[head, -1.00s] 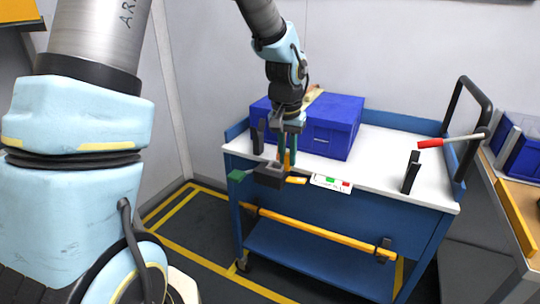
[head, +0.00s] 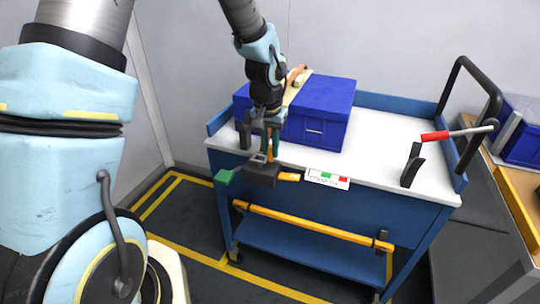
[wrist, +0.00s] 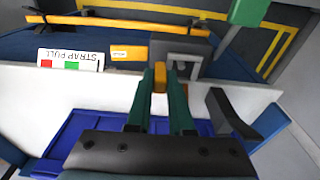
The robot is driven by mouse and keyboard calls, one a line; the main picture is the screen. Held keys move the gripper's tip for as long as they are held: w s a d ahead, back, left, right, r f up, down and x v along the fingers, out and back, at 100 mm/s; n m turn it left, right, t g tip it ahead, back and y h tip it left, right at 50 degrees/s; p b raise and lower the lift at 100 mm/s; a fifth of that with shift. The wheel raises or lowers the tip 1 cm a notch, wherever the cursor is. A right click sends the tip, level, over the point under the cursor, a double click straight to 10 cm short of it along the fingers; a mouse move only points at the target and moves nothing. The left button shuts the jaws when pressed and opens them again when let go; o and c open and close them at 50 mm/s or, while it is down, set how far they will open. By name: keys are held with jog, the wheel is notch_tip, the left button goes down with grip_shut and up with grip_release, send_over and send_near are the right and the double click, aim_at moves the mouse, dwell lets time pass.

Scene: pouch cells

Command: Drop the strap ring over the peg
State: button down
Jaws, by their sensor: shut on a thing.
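My gripper (head: 268,156) is at the front left edge of the cart, pointing down. Its green fingers (wrist: 160,100) are shut on an orange strap piece (wrist: 160,78), a small part of which shows between the tips. Just by the fingertips is a dark buckle block (head: 263,176) with a grey frame (wrist: 184,62) and a green lever (head: 228,176). I cannot make out a separate ring. Black upright posts, one at left (head: 244,134) and one at right (head: 412,166), stand on the cart; which is the peg is unclear.
A blue box (head: 320,115) sits on the white cart top (head: 375,158) behind my gripper. A STRAP PULL label (head: 327,179) is on the front edge. A red-handled lever (head: 436,137) and black push handle (head: 478,70) are at right. An orange bar (head: 310,227) crosses below.

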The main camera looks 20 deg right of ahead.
aim_at(271, 161)
jog(key=shift+f, duration=1.45)
jog(key=shift+f, duration=0.1)
jog(key=c, duration=1.1)
grip_release()
jog(key=r, duration=0.8)
jog(key=s+a+r, duration=0.1)
jog(key=r, duration=0.3)
jog(key=shift+r, duration=0.1)
jog(key=s+a+n, duration=0.1)
jog(key=a+n, duration=0.1)
jog(key=a, duration=0.7)
jog(key=s+a+n, duration=0.1)
jog(key=a+n, duration=0.1)
jog(key=a, duration=0.8)
jog(key=s+a+n, duration=0.1)
jog(key=a+n, duration=0.2)
jog(key=a, duration=0.7)
jog(key=shift+a+f+t+y, duration=0.1)
jog(key=shift+f+t+y, duration=0.2)
jog(key=shift+y, duration=0.1)
jog(key=shift+r, duration=0.1)
